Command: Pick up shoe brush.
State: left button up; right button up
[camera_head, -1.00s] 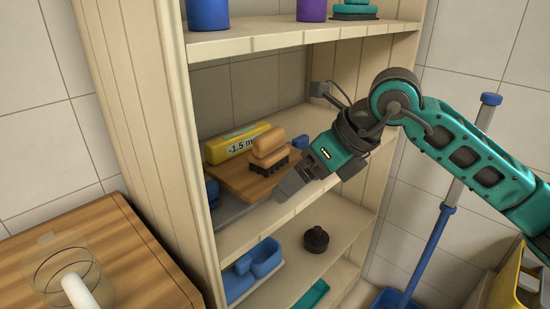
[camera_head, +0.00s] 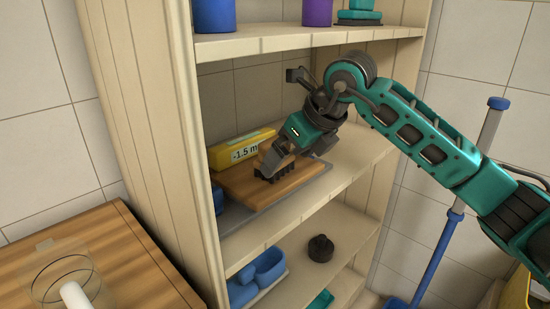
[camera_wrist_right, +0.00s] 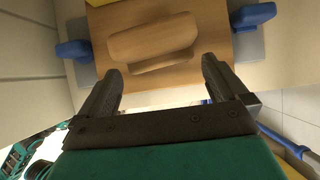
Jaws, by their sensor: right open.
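In the head view the right gripper (camera_head: 277,163) is right at the brush; contact cannot be told. My left gripper is not in view.
A yellow box (camera_head: 240,150) lies behind the board. A grey tray edge (camera_head: 245,212) shows under the board, with blue parts at its sides. The shelf above (camera_head: 300,38) and the left side panel (camera_head: 140,130) bound the space. A dark round object (camera_head: 320,248) stands below.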

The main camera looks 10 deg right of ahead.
jog(key=shift+w+a+f+b, duration=0.25)
jog(key=shift+w+a, duration=0.35)
jog(key=shift+w, duration=0.3)
jog(key=shift+w+a+f+b, duration=0.1)
jog(key=shift+w+a+f, duration=0.15)
jog(key=shift+w+a, duration=0.5)
jog(key=shift+d, duration=0.15)
jog(key=c, duration=0.8)
jog(key=shift+r, duration=0.1)
